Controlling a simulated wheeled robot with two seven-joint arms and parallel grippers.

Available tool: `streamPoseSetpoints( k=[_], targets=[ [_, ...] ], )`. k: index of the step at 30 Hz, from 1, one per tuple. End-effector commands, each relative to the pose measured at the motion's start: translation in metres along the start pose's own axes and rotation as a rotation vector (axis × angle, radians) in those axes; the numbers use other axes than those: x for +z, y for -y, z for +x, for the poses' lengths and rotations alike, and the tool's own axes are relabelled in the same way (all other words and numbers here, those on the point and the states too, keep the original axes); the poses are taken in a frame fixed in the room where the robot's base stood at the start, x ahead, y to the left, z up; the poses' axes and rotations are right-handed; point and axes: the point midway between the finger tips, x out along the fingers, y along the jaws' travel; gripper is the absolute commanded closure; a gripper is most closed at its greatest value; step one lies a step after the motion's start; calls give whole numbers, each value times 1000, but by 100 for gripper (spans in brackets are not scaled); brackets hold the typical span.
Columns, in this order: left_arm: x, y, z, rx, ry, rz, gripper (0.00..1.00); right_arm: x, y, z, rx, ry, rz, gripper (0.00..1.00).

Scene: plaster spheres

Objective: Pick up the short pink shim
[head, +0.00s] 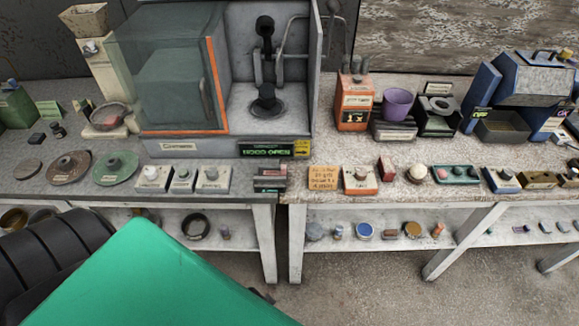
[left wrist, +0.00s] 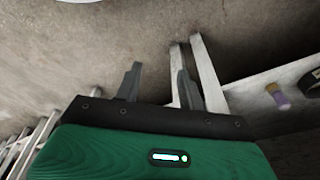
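A small stack of flat pieces (head: 270,180) lies at the front right corner of the left bench in the head view. Some look pinkish-red and others dark or grey, and I cannot tell which one is the short pink shim. My right gripper is not in view.
My green arm link covers the lower left of the head view. White bench legs (head: 296,245) and lower shelves stand close by. A dark ring (head: 195,226) and a purple-and-orange piece (left wrist: 277,96) are on the shelf.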

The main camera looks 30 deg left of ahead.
Motion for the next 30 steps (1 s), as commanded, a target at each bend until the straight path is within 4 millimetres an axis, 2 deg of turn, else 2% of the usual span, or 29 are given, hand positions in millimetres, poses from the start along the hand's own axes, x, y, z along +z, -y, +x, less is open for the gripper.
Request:
streamPoseSetpoints(
  k=[1,3,11,13,15,18,23,26,30],
  targets=[
    [-17,1,-31,0,-17,-3,60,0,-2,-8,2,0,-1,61],
    [-35,3,-66,1,-31,-8,60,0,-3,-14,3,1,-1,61],
    [-98,2,-195,32,-94,-29,60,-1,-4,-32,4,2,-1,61],
    [-122,-1,-234,55,-119,-34,60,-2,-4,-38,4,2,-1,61],
    [-141,-6,-257,82,-128,-41,60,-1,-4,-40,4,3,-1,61],
    [-163,-10,-276,110,-130,-51,60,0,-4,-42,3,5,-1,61],
    [-197,-9,-294,133,-116,-71,60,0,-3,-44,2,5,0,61],
    [-219,-3,-301,133,-96,-96,60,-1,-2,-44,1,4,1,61],
    [-249,15,-308,111,-60,-151,60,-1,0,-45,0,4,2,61]
  ],
)
